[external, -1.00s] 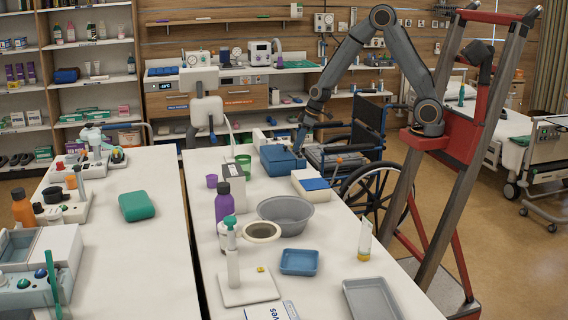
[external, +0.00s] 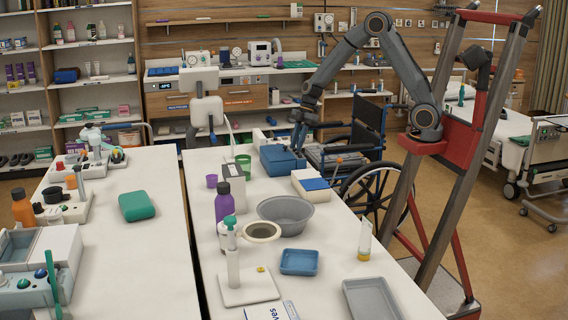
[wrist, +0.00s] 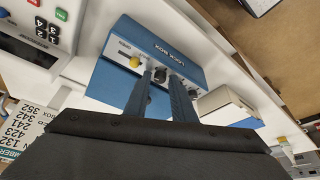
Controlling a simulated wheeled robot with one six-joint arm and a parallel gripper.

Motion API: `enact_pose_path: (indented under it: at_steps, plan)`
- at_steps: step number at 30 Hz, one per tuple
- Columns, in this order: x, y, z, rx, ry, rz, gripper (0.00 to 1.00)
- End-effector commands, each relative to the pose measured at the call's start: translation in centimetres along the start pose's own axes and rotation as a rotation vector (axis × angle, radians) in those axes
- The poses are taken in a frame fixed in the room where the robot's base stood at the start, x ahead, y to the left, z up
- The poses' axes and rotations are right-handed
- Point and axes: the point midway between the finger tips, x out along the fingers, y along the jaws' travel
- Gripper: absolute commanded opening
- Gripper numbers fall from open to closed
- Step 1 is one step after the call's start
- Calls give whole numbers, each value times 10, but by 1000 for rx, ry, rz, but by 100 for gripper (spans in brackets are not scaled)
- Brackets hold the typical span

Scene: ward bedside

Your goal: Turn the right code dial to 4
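The blue lock box (wrist: 170,40) fills the upper middle of the wrist view, with dials and a yellow knob (wrist: 134,62) on its pale front panel. A dark dial (wrist: 160,74) shows between my fingertips; other small dials to its right are partly hidden by the right finger. The numbers on the dials are too small to read. My gripper (wrist: 162,80) is at the panel with its two fingers apart, and contact with the dial cannot be told. In the external view my gripper (external: 298,143) is at the right end of the blue lock box (external: 278,158).
A white box with a blue top (external: 311,184) stands just right of the lock box. A printed number card (wrist: 22,130) and a number keypad (wrist: 46,31) show at left in the wrist view. A grey bowl (external: 286,214) and a wheelchair (external: 365,150) are nearby.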

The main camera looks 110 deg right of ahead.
Motion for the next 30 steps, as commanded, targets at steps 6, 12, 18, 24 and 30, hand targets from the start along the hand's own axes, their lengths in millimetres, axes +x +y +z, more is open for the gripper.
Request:
enact_pose_path:
  at_steps: [6, 12, 18, 24, 30]
  plan:
    - [-2, 2, 0, -183, 0, -77, 23]
    - [-8, 5, -1, -284, 2, -113, 23]
    - [-33, 8, -1, -282, 1, -112, 23]
    - [-66, 13, -2, -281, 2, -110, 23]
    - [-72, -11, -14, -230, -35, -124, 23]
